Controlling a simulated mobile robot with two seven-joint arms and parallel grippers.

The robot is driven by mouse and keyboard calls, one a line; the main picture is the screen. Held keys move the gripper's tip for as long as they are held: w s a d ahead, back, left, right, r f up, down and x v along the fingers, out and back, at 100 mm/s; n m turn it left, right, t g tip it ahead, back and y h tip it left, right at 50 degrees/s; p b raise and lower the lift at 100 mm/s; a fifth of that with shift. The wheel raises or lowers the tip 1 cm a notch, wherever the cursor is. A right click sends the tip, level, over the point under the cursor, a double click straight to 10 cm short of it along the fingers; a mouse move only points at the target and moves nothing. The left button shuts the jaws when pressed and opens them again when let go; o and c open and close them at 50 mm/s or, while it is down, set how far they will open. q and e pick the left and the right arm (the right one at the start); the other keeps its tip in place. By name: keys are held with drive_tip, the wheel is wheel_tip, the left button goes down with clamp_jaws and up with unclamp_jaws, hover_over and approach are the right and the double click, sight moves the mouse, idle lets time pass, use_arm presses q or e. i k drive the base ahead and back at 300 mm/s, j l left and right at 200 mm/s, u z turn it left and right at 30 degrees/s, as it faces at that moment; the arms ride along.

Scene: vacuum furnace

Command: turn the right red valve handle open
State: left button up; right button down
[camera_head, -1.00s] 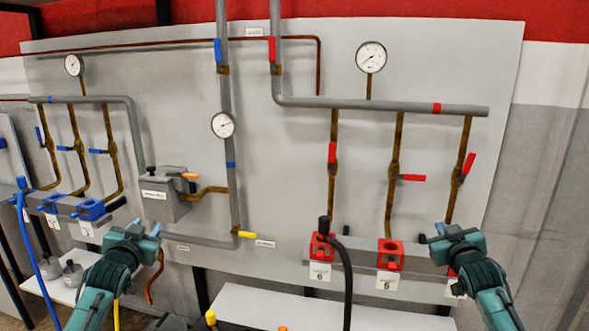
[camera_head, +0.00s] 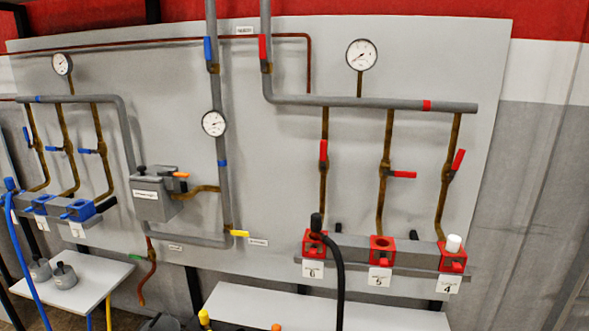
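The right red valve handle (camera_head: 458,160) is on the rightmost brass branch pipe (camera_head: 442,205), below the grey header pipe. It is tilted, its top leaning right, roughly along its pipe. The middle red handle (camera_head: 402,174) sticks out horizontally to the right. The left red handle (camera_head: 323,151) is upright along its pipe. Neither of my grippers shows in the head view now, and nothing is touching the handles.
Red blocks sit below the branches: the left one (camera_head: 314,242) has a black hose (camera_head: 339,285), the middle one (camera_head: 382,244) an open hole, and the right one (camera_head: 453,262) a white plug (camera_head: 453,243). A white shelf (camera_head: 260,305) stands in front below.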

sight(461, 153)
drive_tip(key=i+l, duration=0.2)
drive_tip(key=l, duration=0.15)
drive_tip(key=i+l, duration=0.15)
drive_tip(key=l, duration=0.2)
drive_tip(key=i+l, duration=0.2)
drive_tip(key=l, duration=0.2)
drive_tip(key=i+l, duration=0.15)
drive_tip(key=l, duration=0.2)
